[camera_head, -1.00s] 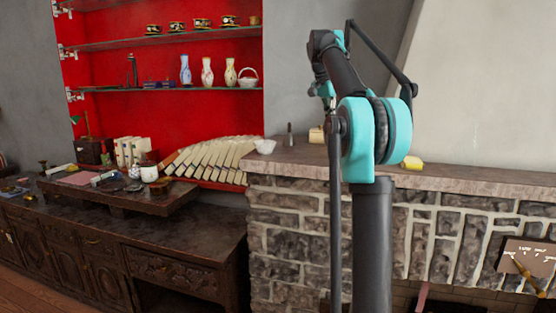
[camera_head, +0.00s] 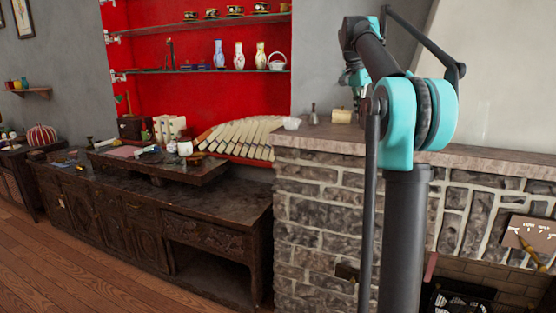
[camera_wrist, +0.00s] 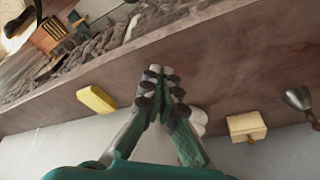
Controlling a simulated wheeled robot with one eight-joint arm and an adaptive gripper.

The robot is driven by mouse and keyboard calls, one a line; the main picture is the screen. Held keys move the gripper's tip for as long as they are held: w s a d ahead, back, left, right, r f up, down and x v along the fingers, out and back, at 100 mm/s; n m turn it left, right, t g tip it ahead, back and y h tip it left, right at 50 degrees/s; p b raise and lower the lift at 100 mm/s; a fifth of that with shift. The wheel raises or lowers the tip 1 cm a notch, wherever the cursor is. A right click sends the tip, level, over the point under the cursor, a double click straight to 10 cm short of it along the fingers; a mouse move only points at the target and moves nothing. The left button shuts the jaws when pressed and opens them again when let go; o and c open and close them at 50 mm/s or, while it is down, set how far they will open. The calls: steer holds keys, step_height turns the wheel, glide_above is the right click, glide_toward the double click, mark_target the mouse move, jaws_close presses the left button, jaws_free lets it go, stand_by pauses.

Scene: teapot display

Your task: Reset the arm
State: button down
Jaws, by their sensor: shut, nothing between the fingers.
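My gripper (camera_wrist: 160,85) shows in the wrist view with its fingers together and nothing between them. It is over the stone mantel, whose brown top (camera_wrist: 220,60) runs across that view. In the head view my arm is folded, with its upper link raised to the left and the wrist end (camera_head: 357,82) hanging above the mantel (camera_head: 490,160). The fingertips are hard to make out there. No object is held.
A yellow block (camera_wrist: 97,99), a wooden box (camera_wrist: 247,126), a metal bell (camera_wrist: 298,98) and a partly hidden white bowl (camera_wrist: 198,121) stand on the mantel near the gripper. Shelves with vases (camera_head: 239,55) and a dark cabinet (camera_head: 215,235) are left. Wooden floor (camera_head: 60,270) is open.

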steer(key=s+a+f+n+t+y, duration=0.15)
steer(key=s+f, duration=0.25)
steer(key=f, duration=0.4)
steer(key=s+a+f+n, duration=0.25)
steer(key=s+f, duration=0.25)
steer(key=f, duration=0.3)
steer(key=s+a+f+n, duration=0.2)
steer(key=s+f+n, duration=0.15)
steer(key=f, duration=0.45)
steer(key=s+a+f+n, duration=0.2)
steer(key=s+f, duration=0.8)
steer(key=s, duration=0.1)
steer(key=s+a+f+n+t+y, duration=0.1)
steer(key=s+f+n, duration=0.1)
steer(key=s+f, duration=0.9)
steer(key=shift+s+a, duration=0.4)
steer(key=shift+s, duration=0.2)
